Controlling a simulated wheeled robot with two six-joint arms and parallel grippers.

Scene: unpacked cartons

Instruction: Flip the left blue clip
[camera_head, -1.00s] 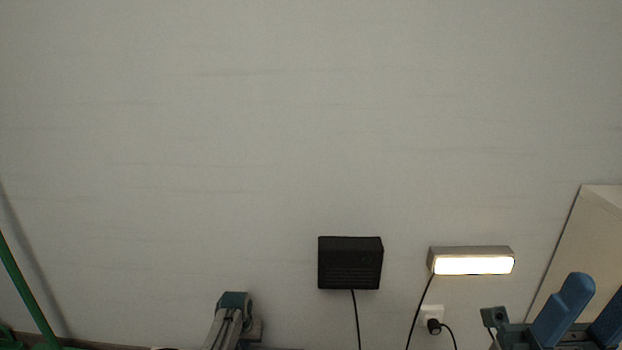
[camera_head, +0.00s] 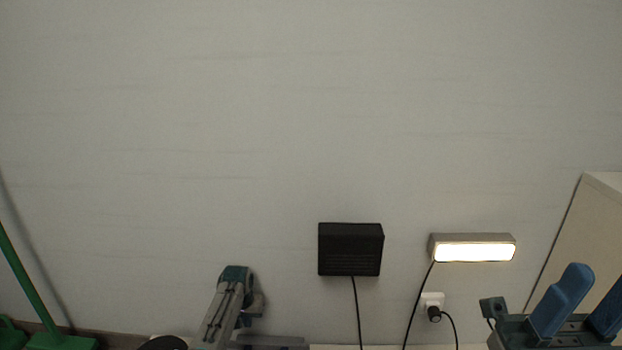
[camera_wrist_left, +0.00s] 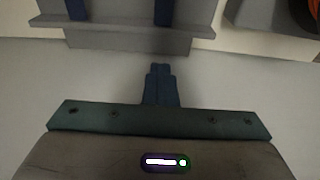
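In the left wrist view two dark-blue upright strips, which look like the blue clips, stand on a grey box-like fixture (camera_wrist_left: 130,43). The left clip (camera_wrist_left: 76,9) and the other clip (camera_wrist_left: 162,11) are cut off by the top edge. My left gripper (camera_wrist_left: 160,68) is shut, its blue fingers together and empty. It points at the fixture, below the right-hand clip and to the right of the left clip, with no visible contact. In the head view part of my left arm shows at the bottom, but its fingers are not clear. My right gripper (camera_head: 598,282) is open and empty at the bottom right.
A black box (camera_head: 350,249) and a lit lamp (camera_head: 474,251) hang on the pale wall, with cables running to a socket (camera_head: 432,301). A green broom-like tool (camera_head: 35,300) leans at the left. A pale cabinet or panel (camera_head: 580,225) stands at the right.

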